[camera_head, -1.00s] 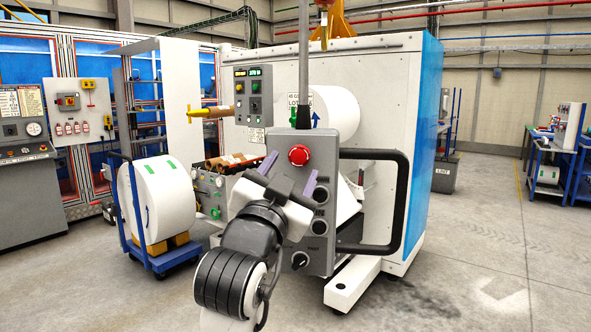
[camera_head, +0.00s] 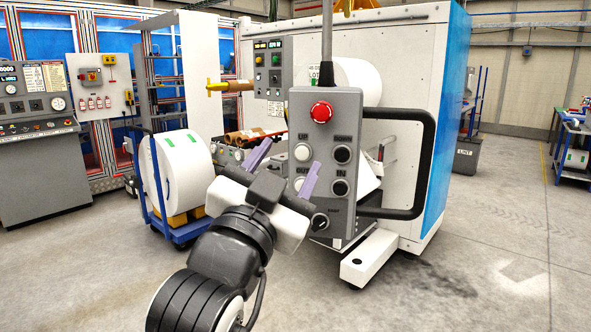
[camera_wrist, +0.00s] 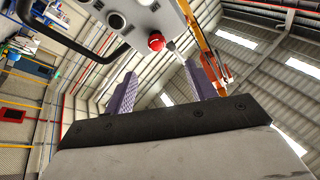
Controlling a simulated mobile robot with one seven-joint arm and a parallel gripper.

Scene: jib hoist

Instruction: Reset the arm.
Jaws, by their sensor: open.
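My gripper (camera_head: 284,168) is in front of the lower left part of a grey hanging control box (camera_head: 325,150). Its two purple fingers stand apart with nothing between them. The box has a red mushroom button (camera_head: 321,111) at the top, several round buttons and knobs below, and a black side handle (camera_head: 431,165). In the wrist view, the fingers (camera_wrist: 165,85) point up toward the roof, and the red button (camera_wrist: 156,42) shows beyond them. Whether the gripper touches the box cannot be told.
A large white machine (camera_head: 395,50) stands behind the box. A white roll on a blue cart (camera_head: 180,232) is to the left, and a grey console (camera_head: 40,170) is farther left. Open concrete floor (camera_head: 500,230) lies to the right.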

